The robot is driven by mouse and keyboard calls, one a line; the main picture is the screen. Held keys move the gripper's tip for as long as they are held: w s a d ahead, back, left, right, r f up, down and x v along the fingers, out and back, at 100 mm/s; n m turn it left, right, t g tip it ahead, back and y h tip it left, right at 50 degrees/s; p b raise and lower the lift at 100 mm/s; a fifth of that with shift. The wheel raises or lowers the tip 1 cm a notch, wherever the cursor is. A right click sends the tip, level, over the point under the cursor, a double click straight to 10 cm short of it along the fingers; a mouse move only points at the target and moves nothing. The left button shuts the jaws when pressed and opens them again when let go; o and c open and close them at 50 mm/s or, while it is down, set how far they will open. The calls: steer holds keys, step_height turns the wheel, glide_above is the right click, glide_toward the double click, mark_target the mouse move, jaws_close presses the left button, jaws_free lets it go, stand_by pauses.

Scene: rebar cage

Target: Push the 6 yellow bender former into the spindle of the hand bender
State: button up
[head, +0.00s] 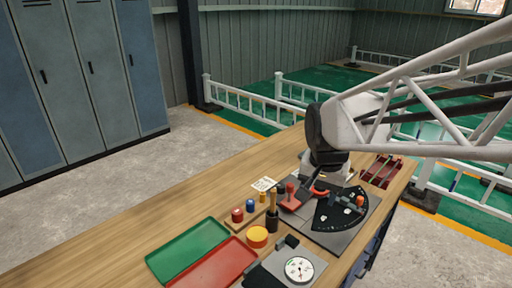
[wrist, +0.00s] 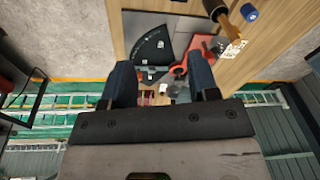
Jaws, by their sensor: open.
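A small yellow cylinder (head: 262,197) stands beside a blue one (head: 250,206) and a red one (head: 237,215) in the head view. A larger yellow round piece (head: 257,238) lies nearer; I cannot read a number on either. The hand bender (head: 330,222) has a grey plate, a black fan-shaped scale and red-orange parts. It also shows in the wrist view, with its black scale (wrist: 150,48). My gripper (wrist: 163,76) is open above the bender, with nothing visibly held. In the head view its fingertips are not clear, and the spindle cannot be made out.
A green tray (head: 187,247) and a red tray (head: 213,265) lie on the wooden bench. A round white dial (head: 299,269) is at the front. A wooden-handled tool (head: 272,207) stands beside the bender. Red racks (head: 381,171) lie beyond it. The bench's left part is clear.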

steer(key=w+a+f+m, duration=0.2)
steer(key=w, duration=0.4)
steer(key=w+a+f+m, duration=0.2)
steer(key=w+a+f, duration=0.1)
steer(key=w, duration=0.4)
steer(key=m+g, duration=0.2)
steer(key=m, duration=0.3)
glide_above(262, 193)
steer(key=f, duration=0.9)
steer(key=shift+s+d, duration=0.2)
steer(key=shift+d, duration=0.05)
steer(key=shift+w+a+f, duration=0.1)
steer(key=shift+w, duration=0.05)
steer(key=shift+f, duration=1.3)
steer(key=shift+a+f, duration=0.1)
steer(key=shift+f, duration=2.5)
